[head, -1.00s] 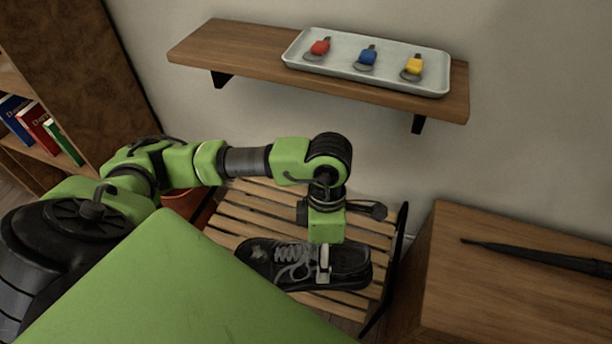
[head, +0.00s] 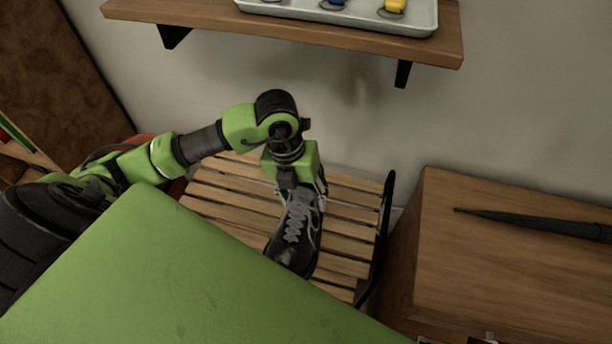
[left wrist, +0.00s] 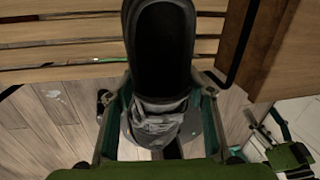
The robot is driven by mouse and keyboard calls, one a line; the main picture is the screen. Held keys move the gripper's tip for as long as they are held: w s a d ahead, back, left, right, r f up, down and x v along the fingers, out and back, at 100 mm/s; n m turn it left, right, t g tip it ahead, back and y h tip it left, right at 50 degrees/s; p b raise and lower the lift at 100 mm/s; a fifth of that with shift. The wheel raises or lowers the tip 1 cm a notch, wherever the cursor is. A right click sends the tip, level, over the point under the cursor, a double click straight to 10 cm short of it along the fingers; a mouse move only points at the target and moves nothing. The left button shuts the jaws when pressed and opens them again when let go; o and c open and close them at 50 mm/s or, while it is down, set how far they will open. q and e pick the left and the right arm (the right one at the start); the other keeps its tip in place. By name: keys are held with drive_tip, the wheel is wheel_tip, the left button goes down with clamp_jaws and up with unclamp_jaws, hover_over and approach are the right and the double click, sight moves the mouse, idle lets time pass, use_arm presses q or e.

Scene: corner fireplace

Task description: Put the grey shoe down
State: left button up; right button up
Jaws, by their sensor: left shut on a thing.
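The grey shoe (head: 294,238), dark with grey laces, is in my left gripper (head: 300,186) over the slatted wooden rack (head: 345,240). Its toe points towards the bottom of the head view. In the left wrist view, the shoe (left wrist: 160,50) lies between the two fingers of my left gripper (left wrist: 160,118), which are shut on it.
A wall shelf (head: 300,30) with a tray (head: 350,20) of keys is above the rack. A wooden cabinet (head: 500,260) bearing a folded dark umbrella (head: 540,222) stands to the right. A black rail (head: 383,235) edges the rack's right side. Slats right of the shoe are bare.

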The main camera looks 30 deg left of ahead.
use_arm(q)
drive_tip(key=w, duration=0.1)
drive_tip(key=w+f, duration=0.2)
drive_tip(key=w, duration=0.1)
drive_tip(key=shift+w+a+f+b, duration=0.1)
drive_tip(key=shift+a+f+b, duration=0.1)
drive_tip(key=shift+a+b, duration=0.2)
drive_tip(key=w+f, duration=0.1)
drive_tip(key=f, duration=0.1)
drive_tip(key=w+f+b, duration=0.1)
drive_tip(key=w+f, duration=0.1)
drive_tip(key=shift+a, duration=0.4)
drive_tip(key=shift+w+a+f, duration=0.1)
drive_tip(key=shift+w+f, duration=0.3)
drive_tip(key=shift+w, duration=0.05)
wheel_tip(320, 180, down, 3)
drive_tip(key=shift+w+r+b, duration=0.1)
drive_tip(key=shift+r+b, duration=0.1)
drive_tip(key=shift+b, duration=0.5)
drive_tip(key=shift+f, duration=0.4)
drive_tip(key=o, duration=1.4)
drive_tip(key=shift+o, duration=0.2)
use_arm(e)
drive_tip(key=w+r+t, duration=0.1)
drive_tip(key=w+a+r+t, duration=0.1)
drive_tip(key=w, duration=0.1)
drive_tip(key=shift+w+r, duration=0.1)
drive_tip(key=shift+r, duration=0.05)
use_arm(q)
drive_tip(key=shift+r, duration=0.1)
